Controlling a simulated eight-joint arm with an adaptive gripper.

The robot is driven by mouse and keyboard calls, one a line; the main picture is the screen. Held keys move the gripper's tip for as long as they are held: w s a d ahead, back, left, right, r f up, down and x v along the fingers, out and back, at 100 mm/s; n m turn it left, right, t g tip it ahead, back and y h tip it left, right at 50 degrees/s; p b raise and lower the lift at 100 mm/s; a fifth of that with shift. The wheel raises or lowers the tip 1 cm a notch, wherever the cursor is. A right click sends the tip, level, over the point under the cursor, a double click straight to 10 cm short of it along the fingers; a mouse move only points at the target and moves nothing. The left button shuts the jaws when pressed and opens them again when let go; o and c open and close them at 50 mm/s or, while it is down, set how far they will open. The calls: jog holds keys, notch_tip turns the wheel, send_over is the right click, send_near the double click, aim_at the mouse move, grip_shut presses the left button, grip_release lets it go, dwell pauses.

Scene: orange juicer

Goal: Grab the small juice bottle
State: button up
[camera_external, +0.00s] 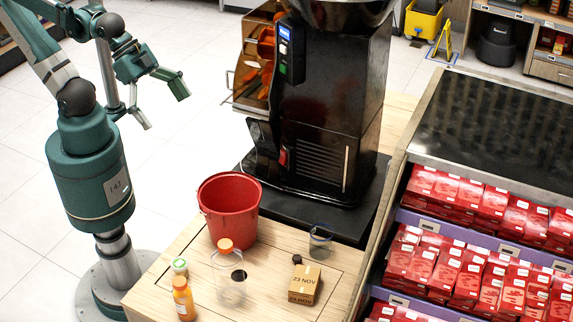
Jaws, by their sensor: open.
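A small bottle of orange juice (184,301) with an orange cap stands upright at the front left of the wooden counter (270,260). A larger clear, empty-looking bottle (229,284) with an orange cap stands to its right. A small item with a green and white top (180,267) is just behind the juice bottle; I cannot tell what it is. My gripper (163,106) is open and empty, raised at the upper left over the floor, well away from the bottles. Its fingers are spread apart.
A red bucket (229,211) stands behind the bottles. A black juicer machine (330,110) rises behind it. A cardboard box (304,285) with a small dark item (297,259) and a clear cup (320,243) are to the right. A shelf of red packets (470,260) borders the counter.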

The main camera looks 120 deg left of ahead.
jog(key=c, duration=1.6)
jog(key=shift+w, duration=0.1)
jog(key=shift+c, duration=0.2)
jog(key=w+d+f+t+y+b, duration=0.15)
jog(key=w+d+f+b, duration=0.45)
jog(key=w+d+f, duration=0.75)
jog(key=d+f+t+b, duration=0.2)
jog(key=d+f, duration=0.4)
jog(key=d, duration=0.3)
jog(key=w+d+f+t+h+b, duration=0.1)
jog(key=d+f+t+b, duration=0.1)
jog(key=d+f, duration=0.4)
jog(key=shift+d+f+b, duration=0.4)
jog(key=shift+d+b, duration=0.2)
jog(key=shift+d, duration=0.85)
